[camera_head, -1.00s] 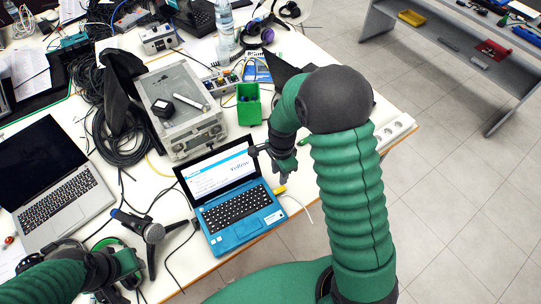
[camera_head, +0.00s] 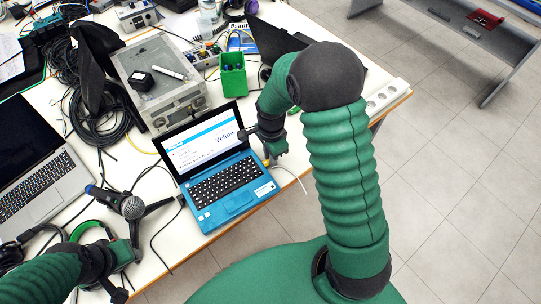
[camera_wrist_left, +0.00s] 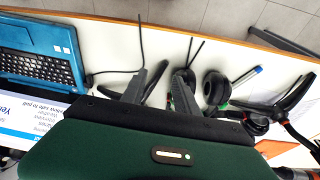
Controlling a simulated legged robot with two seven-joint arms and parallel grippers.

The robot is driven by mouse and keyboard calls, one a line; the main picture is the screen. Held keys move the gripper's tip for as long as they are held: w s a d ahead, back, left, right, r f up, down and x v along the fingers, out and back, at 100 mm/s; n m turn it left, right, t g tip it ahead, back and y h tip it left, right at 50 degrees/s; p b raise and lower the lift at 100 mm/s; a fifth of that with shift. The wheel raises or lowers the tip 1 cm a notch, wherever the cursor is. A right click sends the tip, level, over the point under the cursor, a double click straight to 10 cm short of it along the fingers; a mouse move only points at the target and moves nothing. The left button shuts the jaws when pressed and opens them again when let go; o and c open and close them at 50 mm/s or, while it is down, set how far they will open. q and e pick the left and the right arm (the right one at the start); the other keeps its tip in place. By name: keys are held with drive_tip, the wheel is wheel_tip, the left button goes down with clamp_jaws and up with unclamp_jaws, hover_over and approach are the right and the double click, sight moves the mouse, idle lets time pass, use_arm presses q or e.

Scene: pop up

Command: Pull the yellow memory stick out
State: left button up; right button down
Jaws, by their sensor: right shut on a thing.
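The blue laptop (camera_head: 222,186) stands open on the table, its screen (camera_head: 203,142) showing a text with the word "Yellow". A small bit of the yellow memory stick (camera_head: 266,163) shows by the laptop's right side. My right gripper (camera_head: 271,158) is at that side, shut on the stick, and its fingers hide most of it. I cannot tell whether the stick is still in the port. My left gripper (camera_wrist_left: 160,76) is open and empty in the left wrist view, its fingers apart over the table. The laptop's corner (camera_wrist_left: 38,52) also shows there.
A microphone (camera_head: 131,206) on a small stand and black cables lie left of the laptop. A grey laptop (camera_head: 38,185) is further left. A white power strip (camera_head: 386,97) lies along the right table edge.

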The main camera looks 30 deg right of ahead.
drive_tip(key=shift+w+d, duration=0.1)
drive_tip(key=shift+d, duration=0.3)
idle(0.4)
drive_tip(key=shift+d+p, duration=0.45)
drive_tip(key=shift+d, duration=1.85)
